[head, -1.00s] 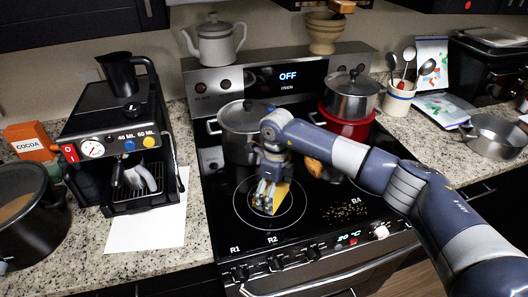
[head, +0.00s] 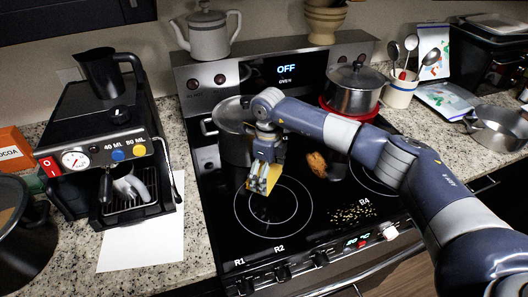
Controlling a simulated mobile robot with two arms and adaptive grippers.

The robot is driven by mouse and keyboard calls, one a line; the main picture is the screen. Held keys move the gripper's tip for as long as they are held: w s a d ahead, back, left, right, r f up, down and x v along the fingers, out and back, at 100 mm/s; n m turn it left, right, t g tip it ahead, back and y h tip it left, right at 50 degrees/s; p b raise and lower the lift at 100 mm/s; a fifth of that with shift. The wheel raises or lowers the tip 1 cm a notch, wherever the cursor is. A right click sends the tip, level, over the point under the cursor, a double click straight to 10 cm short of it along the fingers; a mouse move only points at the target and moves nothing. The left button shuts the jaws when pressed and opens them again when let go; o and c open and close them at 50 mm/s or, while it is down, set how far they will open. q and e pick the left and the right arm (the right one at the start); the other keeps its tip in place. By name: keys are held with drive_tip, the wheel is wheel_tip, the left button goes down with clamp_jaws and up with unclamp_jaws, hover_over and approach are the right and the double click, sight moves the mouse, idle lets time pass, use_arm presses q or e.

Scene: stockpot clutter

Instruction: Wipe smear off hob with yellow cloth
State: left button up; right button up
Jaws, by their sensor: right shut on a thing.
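My right gripper (head: 264,172) is shut on the yellow cloth (head: 273,178), over the rear left part of the front left burner ring. The gripper hides part of the cloth, and I cannot tell whether the cloth touches the glass. The black hob (head: 230,246) has a speckled yellowish patch (head: 352,214) near the R4 mark, apart from the cloth. A brown-orange lump (head: 317,163) lies farther back, beside a dark grey shape. I cannot tell which mark is the smear. My left gripper is not in view.
A steel pot (head: 232,118) stands at the hob's back left, close behind my gripper. A coffee machine (head: 103,150) stands left. The front left burner is otherwise clear.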

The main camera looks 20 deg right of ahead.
drive_tip(key=r, duration=0.3)
drive_tip(key=r+p, duration=0.1)
drive_tip(key=shift+s+r, duration=0.15)
drive_tip(key=shift+s, duration=0.2)
drive_tip(key=shift+r+p, duration=0.4)
drive_tip(key=shift+r, duration=0.25)
drive_tip(key=shift+w+r+p, duration=0.2)
drive_tip(key=shift+r+p, duration=0.15)
drive_tip(key=shift+r, duration=0.3)
drive_tip(key=shift+s+r, duration=0.15)
drive_tip(key=shift+r, duration=0.3)
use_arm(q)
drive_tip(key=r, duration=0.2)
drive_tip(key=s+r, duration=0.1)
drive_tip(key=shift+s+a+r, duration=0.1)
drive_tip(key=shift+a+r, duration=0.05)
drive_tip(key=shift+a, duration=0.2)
use_arm(e)
drive_tip(key=shift+f, duration=0.1)
